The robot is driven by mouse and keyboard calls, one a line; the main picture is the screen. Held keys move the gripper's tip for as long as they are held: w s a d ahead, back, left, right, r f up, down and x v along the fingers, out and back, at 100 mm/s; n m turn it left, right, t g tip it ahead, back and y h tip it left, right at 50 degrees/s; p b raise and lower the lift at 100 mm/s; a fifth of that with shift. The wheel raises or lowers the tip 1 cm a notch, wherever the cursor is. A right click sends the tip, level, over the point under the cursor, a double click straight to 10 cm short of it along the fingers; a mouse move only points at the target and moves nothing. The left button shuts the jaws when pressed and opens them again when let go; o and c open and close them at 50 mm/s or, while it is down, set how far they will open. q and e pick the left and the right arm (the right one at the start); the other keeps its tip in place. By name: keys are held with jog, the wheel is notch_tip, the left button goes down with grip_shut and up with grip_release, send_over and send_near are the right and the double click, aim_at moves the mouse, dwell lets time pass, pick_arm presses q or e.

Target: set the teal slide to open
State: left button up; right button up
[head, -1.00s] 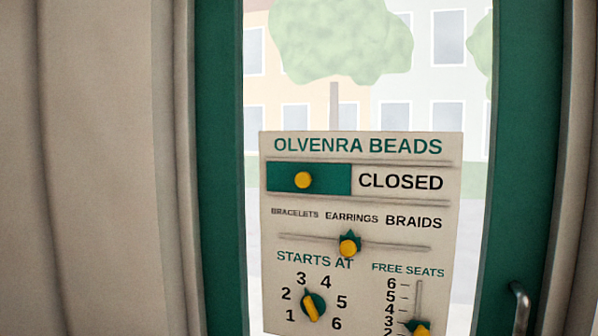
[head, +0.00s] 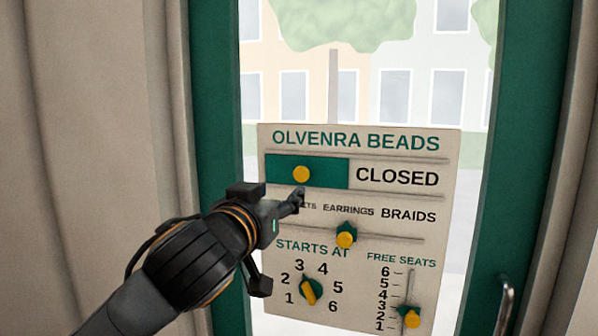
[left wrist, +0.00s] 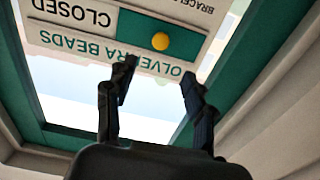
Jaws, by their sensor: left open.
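The teal slide (head: 325,172) sits at the left end of its track on the upper part of the sign, with the word CLOSED showing to its right. Its round yellow knob (head: 301,174) stands out on it. My left gripper (head: 280,243) is open and empty, in front of the sign's left edge. Its upper finger shows just below the knob and hides part of the word BRACELETS. In the left wrist view the sign is upside down; the slide (left wrist: 130,29) and knob (left wrist: 160,41) lie beyond my open fingers (left wrist: 158,78). My right gripper is not in view.
The sign (head: 440,150) hangs on a glass door with a green frame (head: 220,90). Below are the bead slider (head: 346,236), a dial (head: 311,290) and the free-seats slider (head: 409,316). A metal handle (head: 505,300) is at the lower right.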

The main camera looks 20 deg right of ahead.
aim_at(301, 175)
pick_arm(q)
jog(key=p+x, duration=0.5)
jog(key=x, duration=0.6)
jog(key=shift+w+d, duration=0.2)
jog(key=shift+w, duration=0.1)
jog(key=shift+w+d, duration=0.4)
jog(key=shift+w, duration=0.2)
grip_shut()
